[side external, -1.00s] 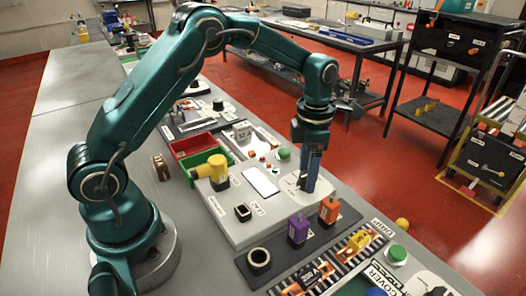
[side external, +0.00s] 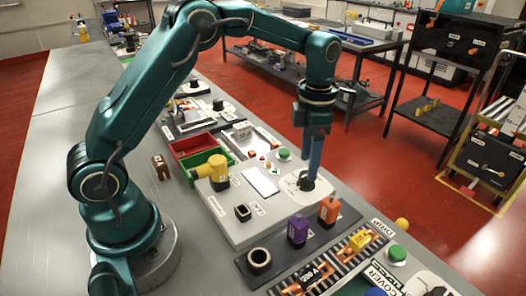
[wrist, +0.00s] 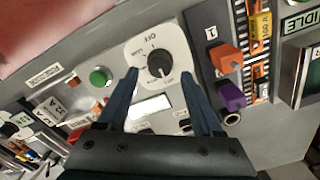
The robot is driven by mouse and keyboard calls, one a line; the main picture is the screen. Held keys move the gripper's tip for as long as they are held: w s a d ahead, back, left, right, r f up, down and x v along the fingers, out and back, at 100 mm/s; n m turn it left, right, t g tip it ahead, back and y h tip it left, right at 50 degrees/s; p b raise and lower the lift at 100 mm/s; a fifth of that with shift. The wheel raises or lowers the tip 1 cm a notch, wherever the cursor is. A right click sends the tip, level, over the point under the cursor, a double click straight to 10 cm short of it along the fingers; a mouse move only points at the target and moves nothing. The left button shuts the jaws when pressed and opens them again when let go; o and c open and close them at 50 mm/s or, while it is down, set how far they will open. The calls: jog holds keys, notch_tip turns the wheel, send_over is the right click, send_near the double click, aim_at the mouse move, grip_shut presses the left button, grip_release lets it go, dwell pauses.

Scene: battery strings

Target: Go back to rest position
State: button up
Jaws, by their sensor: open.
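My gripper (side external: 314,176) points down over the rotary switch plate (side external: 291,181) on the grey bench panel. In the wrist view my gripper (wrist: 160,76) is open, with its two blue fingers spread apart. The black knob (wrist: 160,65) on the white plate (wrist: 142,54) marked OFF shows between and just beyond the fingertips. Nothing is held. The knob is partly hidden by the fingers in the side view, and I cannot tell whether they touch it.
A purple block (side external: 297,230) and an orange block (side external: 329,210) stand in front of the switch. A yellow piece (side external: 220,170), a red bin (side external: 193,145) and a green bin (side external: 230,158) lie left. A green button (side external: 398,252) is right. Space above the panel is free.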

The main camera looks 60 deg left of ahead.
jog(key=shift+r, duration=0.3)
jog(key=shift+t, duration=0.6)
notch_tip(320, 180, up, 4)
jog(key=s+r+m+t, duration=0.3)
jog(key=s+r+m, duration=0.6)
jog(key=s, duration=0.1)
jog(key=s+f+m, duration=0.2)
jog(key=s+m, duration=0.2)
jog(key=m, duration=0.6)
jog(key=s+f+m+t, duration=0.1)
jog(key=s+f+m, duration=0.2)
jog(key=m, duration=0.8)
jog(key=shift+s, duration=1.1)
